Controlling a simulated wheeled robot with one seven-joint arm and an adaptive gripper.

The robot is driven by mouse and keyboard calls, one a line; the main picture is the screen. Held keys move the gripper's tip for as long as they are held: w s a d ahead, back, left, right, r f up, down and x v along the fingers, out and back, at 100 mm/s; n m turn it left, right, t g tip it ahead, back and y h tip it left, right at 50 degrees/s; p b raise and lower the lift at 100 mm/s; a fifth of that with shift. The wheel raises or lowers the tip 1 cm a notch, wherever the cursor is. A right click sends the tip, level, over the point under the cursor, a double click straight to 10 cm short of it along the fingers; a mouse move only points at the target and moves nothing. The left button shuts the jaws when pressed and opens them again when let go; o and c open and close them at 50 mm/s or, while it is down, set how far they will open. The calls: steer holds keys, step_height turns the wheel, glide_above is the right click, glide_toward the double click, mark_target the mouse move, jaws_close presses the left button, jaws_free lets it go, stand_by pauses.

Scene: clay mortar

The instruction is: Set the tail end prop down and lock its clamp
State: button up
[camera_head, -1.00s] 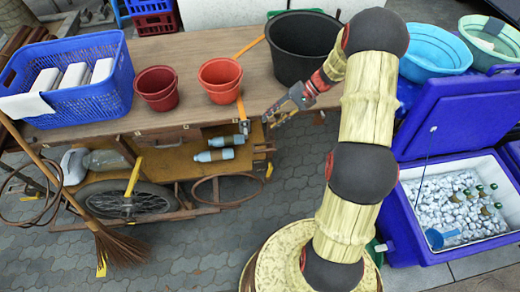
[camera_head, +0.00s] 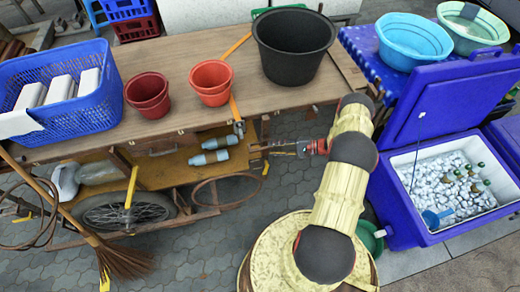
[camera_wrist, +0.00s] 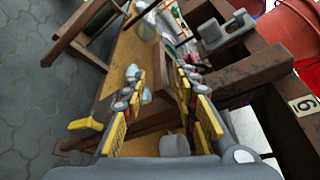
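The wooden cart (camera_head: 150,65) has a lower yellow shelf (camera_head: 165,172). My gripper (camera_head: 256,149) is level with that shelf at the cart's right end, pointing left. In the wrist view, my gripper (camera_wrist: 160,75) is open, its yellow-padded fingers apart, with brown end framing (camera_wrist: 155,115) ahead between them. I see no firm grip on anything. A yellow-tipped piece (camera_wrist: 85,125) lies left of the fingers; a small yellow piece (camera_head: 267,163) shows below the gripper. A grey clamp-like fitting (camera_wrist: 226,32) sits on a brown beam at upper right. Which piece is the tail end prop, and its clamp's state, I cannot tell.
Grey-blue bottles (camera_head: 210,158) lie on the shelf. Red pots (camera_head: 211,82), a black tub (camera_head: 292,45) and a blue basket (camera_head: 60,90) stand on top. An open blue cooler (camera_head: 412,185) is at right. A wheel (camera_head: 118,210) and broom (camera_head: 120,262) are at left.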

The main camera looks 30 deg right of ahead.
mark_target(261, 149)
steer(key=b+x, duration=0.1)
steer(key=x, duration=0.6)
steer(key=shift+f, duration=0.1)
steer(key=shift+c, duration=0.6)
jaws_close()
steer(key=shift+s, duration=0.1)
